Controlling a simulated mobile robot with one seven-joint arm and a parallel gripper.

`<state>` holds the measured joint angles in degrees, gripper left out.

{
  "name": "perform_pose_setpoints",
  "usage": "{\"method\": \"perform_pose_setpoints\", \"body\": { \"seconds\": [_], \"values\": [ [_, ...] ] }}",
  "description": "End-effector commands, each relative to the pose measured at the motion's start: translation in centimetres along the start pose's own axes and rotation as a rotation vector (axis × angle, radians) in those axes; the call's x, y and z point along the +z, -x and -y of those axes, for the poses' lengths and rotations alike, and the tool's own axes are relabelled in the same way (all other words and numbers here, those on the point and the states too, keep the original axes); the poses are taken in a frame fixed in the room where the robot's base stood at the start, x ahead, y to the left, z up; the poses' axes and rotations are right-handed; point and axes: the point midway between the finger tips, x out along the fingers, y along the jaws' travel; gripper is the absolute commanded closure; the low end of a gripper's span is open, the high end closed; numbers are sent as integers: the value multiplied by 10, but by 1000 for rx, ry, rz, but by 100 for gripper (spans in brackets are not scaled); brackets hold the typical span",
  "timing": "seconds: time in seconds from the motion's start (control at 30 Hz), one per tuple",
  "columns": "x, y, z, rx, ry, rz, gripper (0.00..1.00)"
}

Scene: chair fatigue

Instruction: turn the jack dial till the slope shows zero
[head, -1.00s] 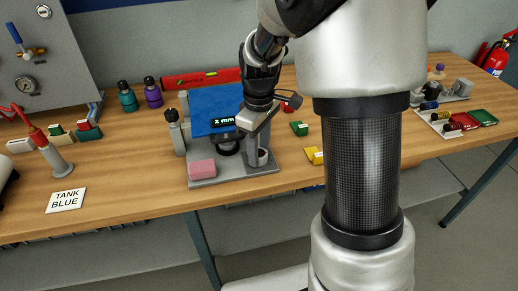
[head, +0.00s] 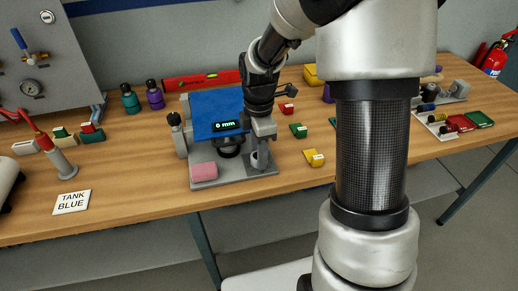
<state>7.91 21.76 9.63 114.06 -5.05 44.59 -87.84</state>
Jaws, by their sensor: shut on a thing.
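The jack stand has a grey base (head: 208,183) and a blue plate (head: 213,105) on top. A small black display (head: 228,126) at the plate's front edge shows a green number in mm; the digit looks like 0 or 6. A black round part (head: 229,148) sits below it. My gripper (head: 261,140) points down at the stand's right front corner, over a grey upright part (head: 259,160). It is shut on what seems to be the jack dial, which its fingers mostly hide.
A pink block (head: 204,170) lies on the base's front left. A black-topped post (head: 175,122) stands at its left. Small green and yellow blocks (head: 314,158) lie to the right. A red spirit level (head: 200,80) lies behind.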

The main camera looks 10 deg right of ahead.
Motion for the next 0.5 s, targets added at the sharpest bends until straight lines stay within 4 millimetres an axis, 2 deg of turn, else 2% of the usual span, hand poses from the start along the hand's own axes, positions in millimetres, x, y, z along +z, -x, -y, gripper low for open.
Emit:
{"method": "perform_pose_setpoints", "body": {
  "seconds": [0.2, 0.5],
  "values": [
    [0, 2, 0, 1, 99, -1, 86],
    [-1, 1, -1, 2, 153, 0, 86]
  ]
}}
